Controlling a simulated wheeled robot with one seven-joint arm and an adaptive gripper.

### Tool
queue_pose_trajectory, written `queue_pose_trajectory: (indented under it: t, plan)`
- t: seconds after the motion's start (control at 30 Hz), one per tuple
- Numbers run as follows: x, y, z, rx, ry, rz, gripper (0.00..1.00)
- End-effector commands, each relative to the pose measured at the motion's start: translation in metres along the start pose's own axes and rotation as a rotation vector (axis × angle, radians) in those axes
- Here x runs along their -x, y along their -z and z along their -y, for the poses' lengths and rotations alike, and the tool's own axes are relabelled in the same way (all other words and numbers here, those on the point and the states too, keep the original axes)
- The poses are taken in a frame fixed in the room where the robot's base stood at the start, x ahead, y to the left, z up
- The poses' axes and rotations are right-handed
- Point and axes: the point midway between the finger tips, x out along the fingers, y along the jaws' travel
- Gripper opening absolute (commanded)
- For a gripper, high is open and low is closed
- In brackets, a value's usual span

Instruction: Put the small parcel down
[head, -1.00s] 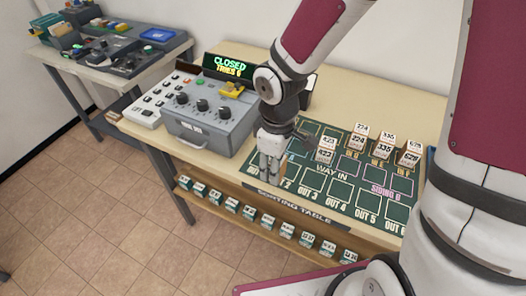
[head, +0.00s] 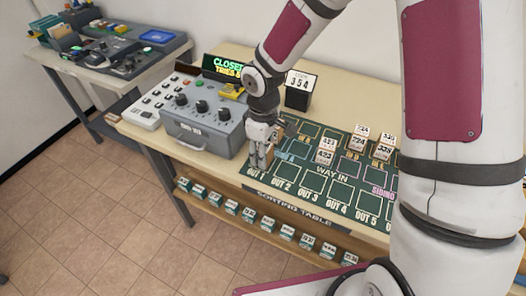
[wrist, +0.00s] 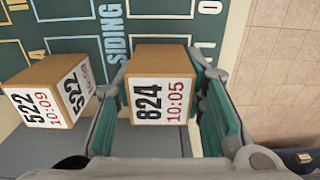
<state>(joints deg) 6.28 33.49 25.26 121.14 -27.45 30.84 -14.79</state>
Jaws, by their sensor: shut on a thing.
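My gripper (head: 261,162) is at the left end of the green sorting mat, by the OUT 1 square in the head view. In the wrist view, its teal-padded fingers (wrist: 163,118) are shut on a small brown parcel (wrist: 160,83) with a white label reading 824 and 10:05. The parcel is mostly hidden by my gripper in the head view. I cannot tell whether it touches the mat. Cyan SIDING lettering (wrist: 115,33) is close to it. A second brown parcel marked 522, 10:09 (wrist: 48,92), is just left of my fingers in the wrist view.
Several parcels stand on the mat to the right, including one marked 423 (head: 325,156). A grey console (head: 205,125) stands close on the left. A black stand showing 354 (head: 299,90) is behind. A shelf of labelled green boxes (head: 249,213) runs below the front edge.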

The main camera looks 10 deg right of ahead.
Motion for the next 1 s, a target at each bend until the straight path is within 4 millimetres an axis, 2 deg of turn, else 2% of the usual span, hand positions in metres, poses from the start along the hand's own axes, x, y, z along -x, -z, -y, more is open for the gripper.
queue_pose_trajectory:
  t: [0.2,0.23,0.3,0.6,0.73,0.87,1.0]
  plan:
    - [-0.004,0.000,0.000,0.000,0.000,0.000,0.06]
    - [-0.004,0.000,0.000,0.000,0.000,0.000,0.41]
    - [-0.003,0.000,0.000,0.000,0.000,0.000,0.57]
    - [-0.002,0.000,0.000,0.000,0.000,0.000,0.57]
    - [0.005,0.000,-0.001,-0.001,-0.002,-0.001,0.57]
    - [0.025,0.000,-0.001,-0.002,-0.004,-0.003,0.57]
    - [0.055,0.000,-0.001,-0.003,-0.003,-0.003,0.57]
